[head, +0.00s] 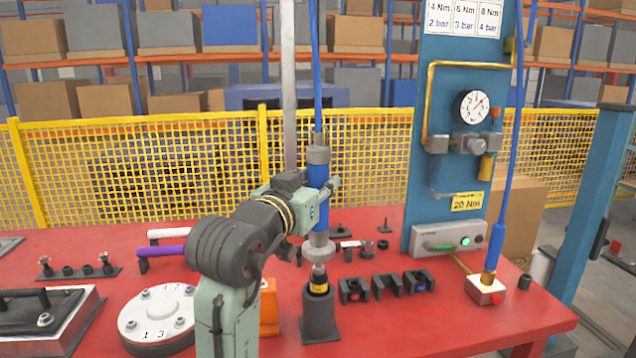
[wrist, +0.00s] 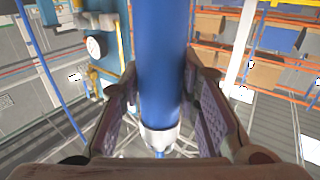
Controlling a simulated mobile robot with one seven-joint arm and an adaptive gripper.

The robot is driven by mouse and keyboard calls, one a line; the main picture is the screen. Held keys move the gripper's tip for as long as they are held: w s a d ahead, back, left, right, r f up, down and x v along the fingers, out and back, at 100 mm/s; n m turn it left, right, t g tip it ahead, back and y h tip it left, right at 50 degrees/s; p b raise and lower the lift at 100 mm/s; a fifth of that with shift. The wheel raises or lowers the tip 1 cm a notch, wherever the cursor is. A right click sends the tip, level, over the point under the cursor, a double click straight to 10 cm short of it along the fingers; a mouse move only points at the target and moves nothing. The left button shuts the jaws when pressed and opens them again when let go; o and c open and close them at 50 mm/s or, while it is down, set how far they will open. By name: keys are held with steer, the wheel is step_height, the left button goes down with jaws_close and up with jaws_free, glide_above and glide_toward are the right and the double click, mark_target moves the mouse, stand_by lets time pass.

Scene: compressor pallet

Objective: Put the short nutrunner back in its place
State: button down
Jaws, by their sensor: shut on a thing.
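The short nutrunner (head: 318,176), a blue upright body with grey ends, is in my gripper (head: 322,188) above the red table. A blue hose rises from its top. In the wrist view its blue barrel (wrist: 161,60) stands between the two pads of my gripper (wrist: 163,100), which is shut on it. Below its grey collar (head: 318,247), a narrow nose meets a dark piece with a yellow band (head: 318,287) at the top of a dark stand (head: 319,322). I cannot tell whether the nose is inside that piece or just above it.
Several dark holders (head: 386,287) stand right of the stand. Another blue tool (head: 496,235) stands on a white block (head: 486,290) at the right. A blue panel (head: 440,150) with a gauge rises behind. A round white fixture (head: 157,318) and a purple-handled tool (head: 161,250) are at the left.

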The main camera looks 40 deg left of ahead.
mark_target(314, 233)
steer(key=shift+f+b, duration=3.15)
steer(key=shift+f, duration=1.1)
stand_by(0.8)
steer(key=c, duration=1.4)
jaws_free()
steer(key=shift+c, duration=0.2)
steer(key=o, duration=0.3)
steer(key=shift+f, duration=0.15)
steer(key=v, duration=1.2)
steer(key=shift+d, duration=0.1)
